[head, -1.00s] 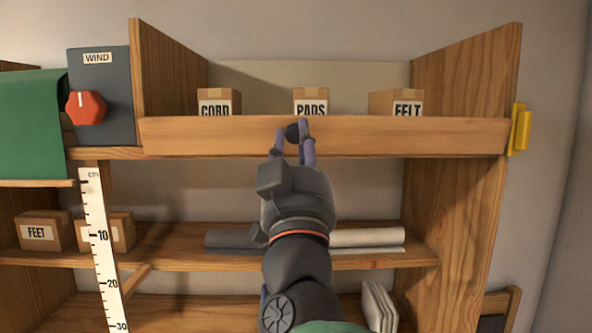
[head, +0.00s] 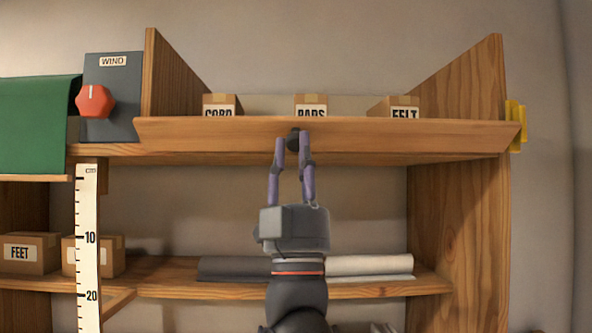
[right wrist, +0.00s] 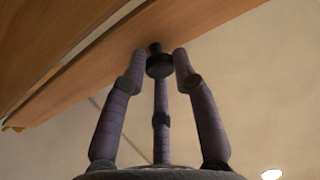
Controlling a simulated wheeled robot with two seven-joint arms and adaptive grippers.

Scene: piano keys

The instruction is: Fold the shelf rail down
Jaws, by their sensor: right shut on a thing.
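The wooden shelf rail (head: 400,137) runs across the front of the top shelf in the head view and leans outward at its top edge. It also crosses the upper part of the right wrist view (right wrist: 190,25). A dark round knob (head: 293,139) sits at the rail's middle. My right gripper (head: 294,143) comes up from below and is shut on the knob, with its purple fingers around it. The knob also shows between the fingertips in the right wrist view (right wrist: 159,66). My left gripper is not in view.
Boxes labelled CORD (head: 220,103), PADS (head: 311,104) and FELT (head: 400,106) stand behind the rail. A yellow catch (head: 516,125) is at the right post. A WIND panel with a red knob (head: 95,101) and a green cloth (head: 38,125) are at left.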

